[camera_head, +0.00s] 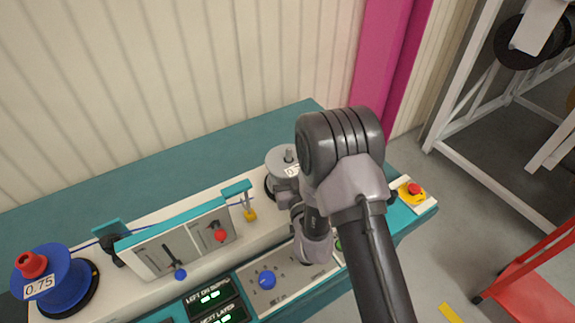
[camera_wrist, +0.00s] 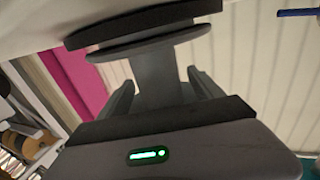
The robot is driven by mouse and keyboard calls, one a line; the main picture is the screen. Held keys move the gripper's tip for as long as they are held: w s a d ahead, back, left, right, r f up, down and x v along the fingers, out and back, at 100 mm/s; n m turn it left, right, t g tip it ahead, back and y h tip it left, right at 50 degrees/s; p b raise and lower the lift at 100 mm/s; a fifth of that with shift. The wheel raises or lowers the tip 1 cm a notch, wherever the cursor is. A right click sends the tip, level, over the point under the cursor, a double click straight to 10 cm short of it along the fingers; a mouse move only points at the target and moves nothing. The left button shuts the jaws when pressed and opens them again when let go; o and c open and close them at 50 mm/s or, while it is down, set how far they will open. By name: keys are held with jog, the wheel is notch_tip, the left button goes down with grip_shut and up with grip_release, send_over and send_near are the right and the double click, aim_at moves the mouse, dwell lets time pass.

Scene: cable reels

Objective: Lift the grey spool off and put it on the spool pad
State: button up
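The grey spool (camera_head: 279,156) stands on the bench's white top at the back, on a dark round base, with my arm covering its right side. In the wrist view, its grey round flange (camera_wrist: 150,43) lies against a dark disc, and a narrower grey part reaches from it between my fingers. My gripper (camera_head: 283,190) is beside the spool. In the wrist view, the gripper (camera_wrist: 163,98) has one finger on each side of the narrow part, with what look like small gaps. I cannot make out the spool pad.
A blue spool (camera_head: 68,283) with a red knob stands at the left end. A wire guide (camera_head: 243,202), a lever panel (camera_head: 178,247) and a blue knob (camera_head: 267,280) lie between. A red emergency button (camera_head: 414,189) is at the right; a red stand (camera_head: 530,285) is beyond.

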grip_shut()
jog(key=shift+r, duration=0.1)
notch_tip(320, 180, up, 18)
jog(key=p, duration=0.4)
jog(key=shift+p, duration=0.4)
jog(key=shift+f+b, duration=0.2)
jog(key=shift+b, duration=1.15)
jog(key=shift+r, duration=0.1)
jog(key=d+f+m+h+b, duration=0.1)
jog(key=d+f+h, duration=0.1)
jog(key=d, duration=0.6)
jog(key=s+d+f+m+h+b, duration=0.1)
jog(key=d+f+m+h, duration=0.1)
jog(key=d, duration=0.6)
jog(key=shift+d+f+t+h+b, duration=0.3)
jog(key=shift+f+h+b, duration=0.05)
jog(key=shift+h, duration=0.15)
